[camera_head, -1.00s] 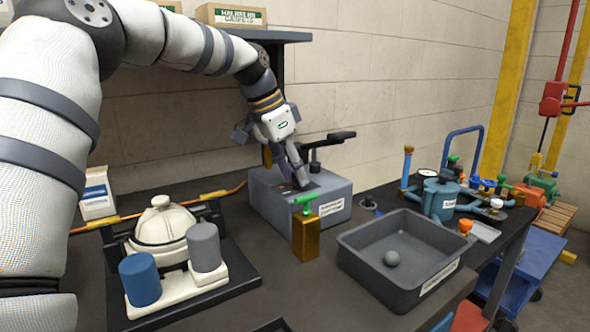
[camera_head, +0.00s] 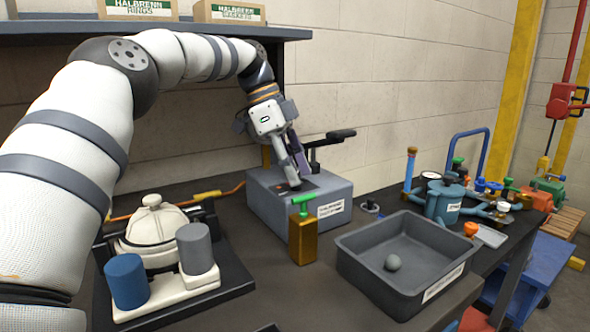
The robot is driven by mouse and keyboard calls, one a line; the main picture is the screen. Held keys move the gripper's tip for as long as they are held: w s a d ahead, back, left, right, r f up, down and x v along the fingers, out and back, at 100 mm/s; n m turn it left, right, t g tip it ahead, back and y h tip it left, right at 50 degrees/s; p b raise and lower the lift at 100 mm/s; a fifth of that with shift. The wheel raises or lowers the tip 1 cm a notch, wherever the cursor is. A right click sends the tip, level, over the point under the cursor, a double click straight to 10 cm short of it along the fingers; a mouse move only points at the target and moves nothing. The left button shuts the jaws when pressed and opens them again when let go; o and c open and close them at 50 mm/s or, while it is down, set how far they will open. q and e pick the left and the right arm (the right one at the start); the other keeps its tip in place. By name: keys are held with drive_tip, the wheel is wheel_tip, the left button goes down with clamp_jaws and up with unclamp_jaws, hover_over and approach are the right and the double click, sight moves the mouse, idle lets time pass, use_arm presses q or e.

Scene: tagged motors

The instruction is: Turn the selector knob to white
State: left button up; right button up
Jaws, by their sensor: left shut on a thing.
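A grey box (camera_head: 268,207) with a white label stands at the back of the dark bench. My left gripper (camera_head: 294,183) reaches down onto the top of this box, fingers pointing down. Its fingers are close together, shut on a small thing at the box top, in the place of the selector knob. The knob itself is mostly hidden by the fingers, and I cannot read its setting or any white mark. A black lever (camera_head: 331,138) rises from the back of the box. My right gripper is not in view.
A brass block with a green handle (camera_head: 302,235) stands just in front of the box. A white domed device (camera_head: 153,227) with blue and grey cylinders is at left. Blue piping (camera_head: 443,203) stands right.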

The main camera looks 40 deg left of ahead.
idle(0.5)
use_arm(q)
drive_tip(key=o, duration=1.2)
drive_tip(key=shift+c, duration=0.2)
drive_tip(key=shift+r, duration=0.1)
drive_tip(key=v, duration=0.7)
drive_tip(key=shift+r, duration=0.15)
